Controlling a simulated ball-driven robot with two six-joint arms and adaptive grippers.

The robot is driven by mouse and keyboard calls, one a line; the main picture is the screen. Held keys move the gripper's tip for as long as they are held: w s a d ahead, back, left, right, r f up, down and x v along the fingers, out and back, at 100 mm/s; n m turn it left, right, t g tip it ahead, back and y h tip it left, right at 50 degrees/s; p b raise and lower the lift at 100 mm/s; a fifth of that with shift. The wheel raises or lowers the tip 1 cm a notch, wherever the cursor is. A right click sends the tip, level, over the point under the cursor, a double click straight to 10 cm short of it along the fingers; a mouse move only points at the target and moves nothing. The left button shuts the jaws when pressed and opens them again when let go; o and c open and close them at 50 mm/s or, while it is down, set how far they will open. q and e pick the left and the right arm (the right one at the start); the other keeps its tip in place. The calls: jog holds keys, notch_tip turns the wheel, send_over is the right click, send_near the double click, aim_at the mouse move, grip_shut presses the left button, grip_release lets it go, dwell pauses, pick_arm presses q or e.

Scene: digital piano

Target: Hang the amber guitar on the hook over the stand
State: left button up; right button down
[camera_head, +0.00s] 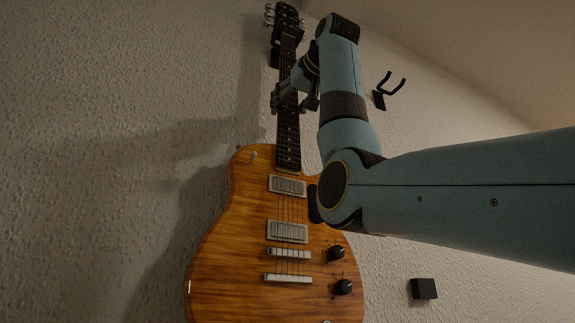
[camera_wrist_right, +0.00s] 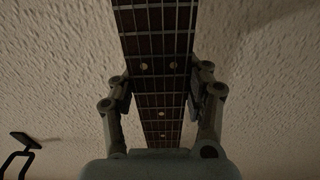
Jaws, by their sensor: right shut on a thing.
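The amber guitar (camera_head: 225,230) is upright against the wall, its dark headstock (camera_head: 287,18) at the top of the head view. My right gripper (camera_head: 293,100) is shut on its neck, below the headstock. In the right wrist view the fingers (camera_wrist_right: 162,82) lie on both sides of the fretted neck (camera_wrist_right: 155,42). An empty black two-pronged hook (camera_head: 389,88) is on the wall to the right of the neck. A hook also shows at the lower left of the wrist view (camera_wrist_right: 25,142). No floor stand is visible. My left gripper is not in view.
A dark block (camera_head: 275,57) shows partly behind the upper neck; I cannot tell whether it bears the guitar. A small black block (camera_head: 423,288) is on the wall at lower right. The wall left of the guitar is bare.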

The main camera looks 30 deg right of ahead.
jog(key=shift+s+r, duration=0.2)
jog(key=c, duration=1.1)
grip_release()
jog(key=o, duration=0.6)
jog(key=shift+s+a, duration=0.15)
jog(key=shift+w+f, duration=0.3)
jog(key=shift+f, duration=0.1)
jog(key=shift+s+a+r+b, duration=0.1)
jog(key=shift+s+b, duration=0.6)
jog(key=shift+s, duration=0.6)
jog(key=shift+s+r+b, duration=0.1)
jog(key=shift+s+b, duration=0.6)
jog(key=shift+s, duration=0.6)
jog(key=s, duration=0.7)
jog(key=shift+s+a+f, duration=0.1)
jog(key=shift+s+a, duration=0.1)
jog(key=shift+s, duration=0.05)
